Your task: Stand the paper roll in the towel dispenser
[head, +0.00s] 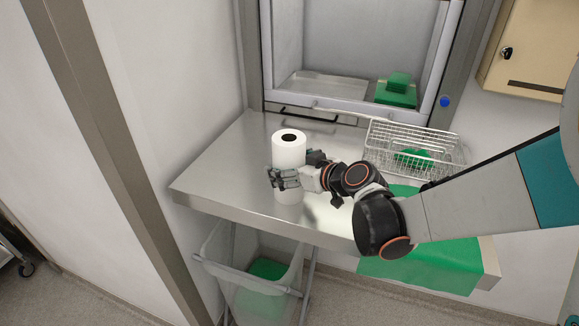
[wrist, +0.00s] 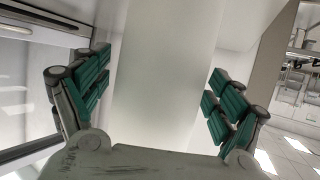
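The white paper roll (head: 289,152) stands upright on the steel counter, its dark core hole facing up. My gripper (head: 287,178) is at the lower half of the roll, reaching in from the right. In the wrist view the roll (wrist: 165,75) fills the space between the two green-padded fingers (wrist: 158,100). The fingers are spread on either side, with narrow gaps seeming to show beside the roll; firm contact is not visible. A beige wall box (head: 530,50) with a lock and dark slot, at the upper right, may be the towel dispenser; its inside is not visible.
The steel counter (head: 225,165) is clear left of the roll. A wire basket (head: 415,148) with a green item stands at the right. Behind is a pass-through hatch (head: 325,87) with green cloths (head: 396,92).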

